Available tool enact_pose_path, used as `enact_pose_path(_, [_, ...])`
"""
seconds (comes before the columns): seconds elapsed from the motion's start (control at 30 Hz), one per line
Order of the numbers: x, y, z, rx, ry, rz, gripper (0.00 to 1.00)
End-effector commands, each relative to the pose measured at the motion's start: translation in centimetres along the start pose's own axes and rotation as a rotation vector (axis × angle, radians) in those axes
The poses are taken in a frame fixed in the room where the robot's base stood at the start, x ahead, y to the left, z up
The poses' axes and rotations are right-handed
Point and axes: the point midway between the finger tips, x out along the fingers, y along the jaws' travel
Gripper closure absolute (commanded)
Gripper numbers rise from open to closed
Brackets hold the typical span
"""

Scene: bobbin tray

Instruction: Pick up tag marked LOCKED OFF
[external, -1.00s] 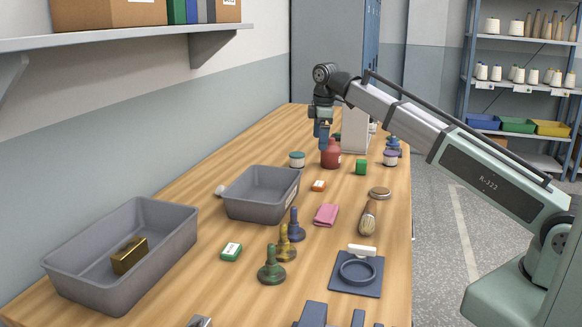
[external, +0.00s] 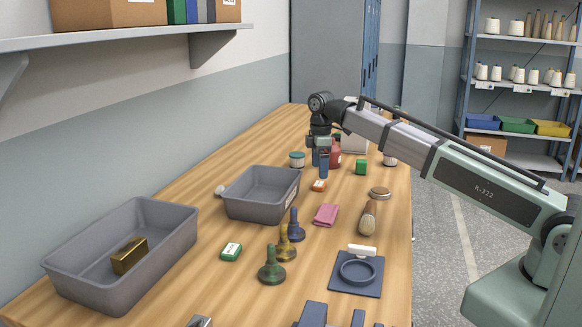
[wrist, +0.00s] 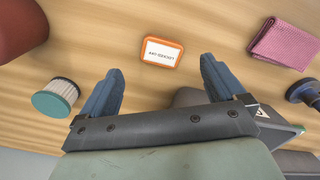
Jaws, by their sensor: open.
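A small orange tag with a white label (wrist: 161,52) lies flat on the table. Its dark lettering is too small and turned to read surely. It also shows in the external view (external: 319,186), just below my gripper. A green tag with a white label (external: 231,252) lies near the front, its print unreadable. My gripper (wrist: 161,70) is open and empty, pointing down. In the wrist view the orange tag lies ahead of the gap between the two blue fingertips, not between them. In the external view my gripper (external: 320,172) hovers just above and behind the tag.
A red bottle (wrist: 18,28) and a teal-lidded jar (wrist: 55,98) stand close by. A larger grey bin (external: 85,280) holds a gold block (external: 130,256).

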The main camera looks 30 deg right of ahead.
Motion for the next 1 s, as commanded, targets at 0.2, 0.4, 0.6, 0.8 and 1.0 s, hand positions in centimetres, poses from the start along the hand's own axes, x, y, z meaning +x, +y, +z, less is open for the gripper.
enact_pose_path(0.2, [1.3,-0.1,0.0,0.0,0.0,0.0,0.04])
enact_pose_path(0.4, [3.8,-0.3,-0.1,0.0,0.0,0.0,0.04])
enact_pose_path(0.6, [5.1,-0.2,-0.1,0.001,0.002,0.001,0.04])
enact_pose_path(0.8, [5.1,-0.2,-0.1,0.001,0.002,0.002,0.05])
enact_pose_path(1.0, [5.1,-0.2,-0.1,0.0,0.002,0.001,0.25])
